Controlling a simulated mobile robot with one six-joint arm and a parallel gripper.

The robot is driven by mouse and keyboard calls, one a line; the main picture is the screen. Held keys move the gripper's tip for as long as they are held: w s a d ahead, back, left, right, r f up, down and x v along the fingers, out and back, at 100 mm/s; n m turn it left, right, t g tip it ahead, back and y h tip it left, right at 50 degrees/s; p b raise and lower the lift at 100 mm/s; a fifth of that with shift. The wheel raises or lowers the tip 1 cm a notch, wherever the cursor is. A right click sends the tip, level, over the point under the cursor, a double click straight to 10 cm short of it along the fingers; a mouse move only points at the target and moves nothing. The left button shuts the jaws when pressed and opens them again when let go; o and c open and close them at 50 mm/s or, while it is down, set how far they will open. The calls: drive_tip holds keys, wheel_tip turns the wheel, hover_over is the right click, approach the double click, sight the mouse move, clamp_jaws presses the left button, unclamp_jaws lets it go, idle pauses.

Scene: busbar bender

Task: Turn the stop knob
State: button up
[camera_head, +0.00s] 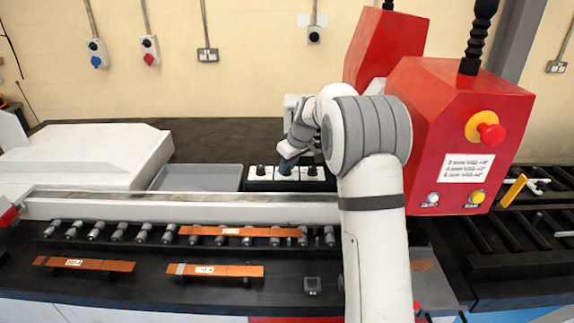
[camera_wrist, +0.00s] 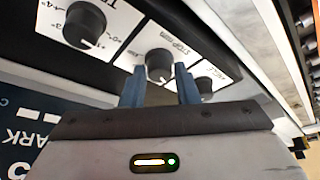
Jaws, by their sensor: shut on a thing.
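The stop knob (camera_wrist: 158,62) is a dark round knob on a white plate, the middle one of three in the wrist view. The printing beside it appears to read STOP MM, upside down. My gripper (camera_wrist: 160,74) has its two blue fingers on either side of this knob and is shut on it. In the head view my gripper (camera_head: 287,162) reaches down to the middle of the white knob panel (camera_head: 254,183). The fingers and arm hide most of the middle knob there.
Another dial (camera_wrist: 85,25) and a smaller knob (camera_wrist: 204,85) flank the stop knob closely. In the head view, copper bars (camera_head: 215,273) lie in front on the black bench. A red machine housing (camera_head: 440,130) with an emergency button (camera_head: 490,133) stands right of the arm.

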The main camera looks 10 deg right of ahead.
drive_tip(key=c, duration=0.4)
drive_tip(key=shift+o, duration=0.2)
